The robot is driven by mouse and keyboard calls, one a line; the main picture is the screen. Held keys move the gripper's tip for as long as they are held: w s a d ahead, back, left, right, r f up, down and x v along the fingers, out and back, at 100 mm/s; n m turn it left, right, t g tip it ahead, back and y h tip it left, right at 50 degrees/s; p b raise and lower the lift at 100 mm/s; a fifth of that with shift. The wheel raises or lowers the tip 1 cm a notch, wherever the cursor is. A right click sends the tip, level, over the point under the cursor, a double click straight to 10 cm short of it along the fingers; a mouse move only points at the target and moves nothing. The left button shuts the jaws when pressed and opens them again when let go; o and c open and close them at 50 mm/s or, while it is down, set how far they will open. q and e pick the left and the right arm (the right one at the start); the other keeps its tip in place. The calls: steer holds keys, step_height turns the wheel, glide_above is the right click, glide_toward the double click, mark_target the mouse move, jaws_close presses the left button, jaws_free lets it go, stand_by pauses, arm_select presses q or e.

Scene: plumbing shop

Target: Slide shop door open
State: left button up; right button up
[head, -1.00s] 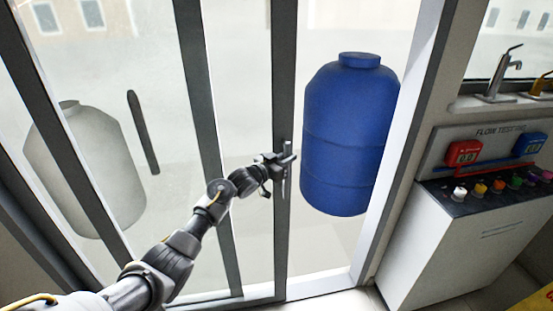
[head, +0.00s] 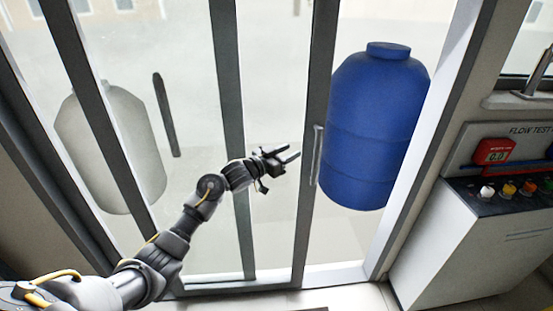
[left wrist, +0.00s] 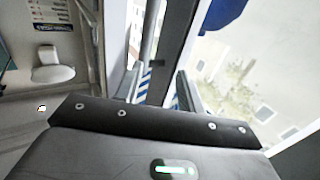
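The sliding shop door has a dark grey frame and clear panes; its upright edge bar (head: 316,110) stands left of the blue tank. A slim vertical handle (head: 317,155) is on that bar. My left gripper (head: 292,157) is just left of the handle in the head view, apart from it, fingers spread and empty. In the left wrist view the two striped fingertips (left wrist: 160,85) are apart, with a dark door bar (left wrist: 178,50) beyond them. A gap lies between the edge bar and the right white jamb (head: 415,150). My right gripper is not in view.
A large blue tank (head: 378,125) stands beyond the doorway gap. A pale tank (head: 110,150) shows through the left panes. A flow test bench (head: 480,230) stands right of the jamb. A white toilet (left wrist: 52,68) shows in the left wrist view.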

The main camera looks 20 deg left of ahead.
arm_select(q)
steer(key=v, duration=0.4)
steer(key=shift+s+b, duration=0.2)
steer(key=shift+b, duration=0.15)
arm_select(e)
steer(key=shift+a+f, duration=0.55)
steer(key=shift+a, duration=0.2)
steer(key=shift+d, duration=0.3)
